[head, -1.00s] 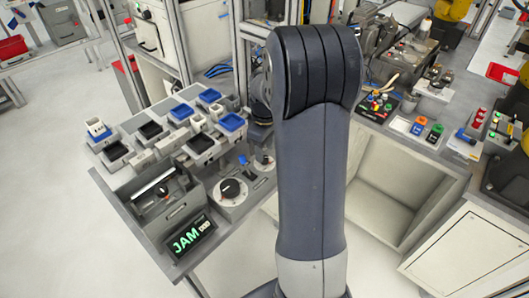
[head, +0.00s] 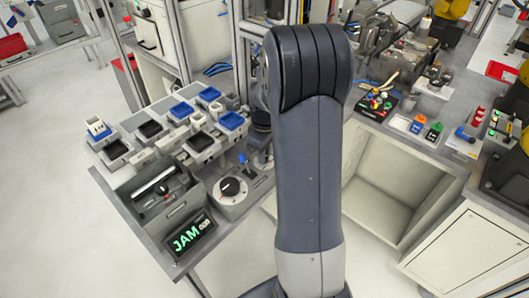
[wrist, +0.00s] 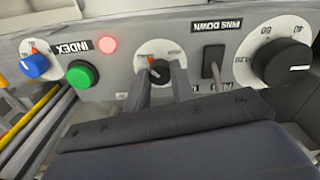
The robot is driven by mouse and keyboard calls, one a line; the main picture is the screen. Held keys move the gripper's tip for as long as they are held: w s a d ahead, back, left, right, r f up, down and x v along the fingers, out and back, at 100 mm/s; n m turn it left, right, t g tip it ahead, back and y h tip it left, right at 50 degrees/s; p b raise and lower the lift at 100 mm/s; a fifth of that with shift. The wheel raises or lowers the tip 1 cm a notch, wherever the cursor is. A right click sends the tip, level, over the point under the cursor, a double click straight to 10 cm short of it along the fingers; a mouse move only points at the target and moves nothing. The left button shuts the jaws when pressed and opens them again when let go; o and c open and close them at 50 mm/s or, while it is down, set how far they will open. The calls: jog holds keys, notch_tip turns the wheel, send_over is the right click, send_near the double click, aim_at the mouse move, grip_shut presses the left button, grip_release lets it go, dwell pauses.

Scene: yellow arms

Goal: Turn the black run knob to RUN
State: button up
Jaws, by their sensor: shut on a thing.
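The black run knob (wrist: 159,74) sits on a round pale plate with small red lettering, in the middle of the panel in the wrist view. The lettering is too small to read. My gripper (wrist: 160,82) has one finger on each side of the knob and is shut on it. The fingers hide part of the plate. In the head view my dark arm stands upright in the middle and hides the gripper and the knob.
Beside the knob on the panel are a green button (wrist: 82,74), a blue knob (wrist: 35,66), a lit red lamp (wrist: 108,43), a black switch (wrist: 212,62) under PINS DOWN, and a large black dial (wrist: 284,63). A display (head: 188,236) reads JAM.

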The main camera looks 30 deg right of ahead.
grip_shut()
jog(key=m+b, duration=0.1)
jog(key=m, duration=0.8)
jog(key=shift+b, duration=0.3)
jog(key=m, duration=0.4)
jog(key=shift+m, duration=0.4)
jog(key=shift+m+b, duration=0.3)
jog(key=shift+m, duration=1.7)
